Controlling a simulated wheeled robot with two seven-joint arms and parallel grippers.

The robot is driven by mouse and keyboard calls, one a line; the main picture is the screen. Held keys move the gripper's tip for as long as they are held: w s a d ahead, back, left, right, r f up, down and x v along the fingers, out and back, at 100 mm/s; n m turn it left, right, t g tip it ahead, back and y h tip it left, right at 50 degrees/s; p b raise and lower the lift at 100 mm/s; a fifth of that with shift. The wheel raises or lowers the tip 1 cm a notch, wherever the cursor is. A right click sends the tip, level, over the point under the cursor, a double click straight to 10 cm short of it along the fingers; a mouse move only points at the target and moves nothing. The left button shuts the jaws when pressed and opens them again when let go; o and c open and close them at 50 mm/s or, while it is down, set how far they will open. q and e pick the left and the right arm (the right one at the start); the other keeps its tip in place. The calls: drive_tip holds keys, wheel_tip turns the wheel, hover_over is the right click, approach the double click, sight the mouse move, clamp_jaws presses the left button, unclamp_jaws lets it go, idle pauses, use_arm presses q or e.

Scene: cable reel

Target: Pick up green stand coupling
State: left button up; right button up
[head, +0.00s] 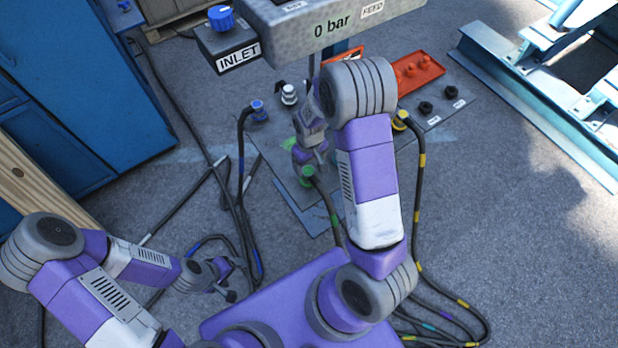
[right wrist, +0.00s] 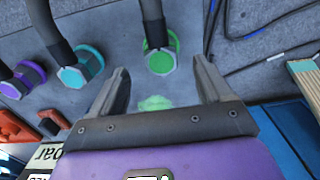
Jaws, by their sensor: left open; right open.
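The green stand coupling (head: 307,174) sits on the grey floor plate with a dark hose running from it. It also shows in the right wrist view (right wrist: 160,60), upper middle, just beyond the gap between the fingertips. My right gripper (right wrist: 163,78) is open and empty, its two fingers apart and pointing at the coupling. In the head view my right gripper (head: 309,156) is right beside the coupling and partly hides the plate. A green mark (right wrist: 155,103) is on the plate between the fingers. My left gripper (head: 226,279) is open and empty at lower left, far from the coupling.
A teal coupling (right wrist: 80,70) and a purple one (right wrist: 24,79) stand left of the green one in the wrist view. The head view shows a blue coupling (head: 258,111), a yellow coupling (head: 401,120) and an orange tray (head: 417,70).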

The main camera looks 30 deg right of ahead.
sight(309, 171)
drive_tip(key=f+b, duration=0.2)
drive_tip(key=f, duration=0.5)
drive_tip(key=shift+w, duration=0.2)
drive_tip(key=shift+r, duration=0.1)
drive_tip(key=c, duration=1.2)
drive_tip(key=shift+o, duration=0.2)
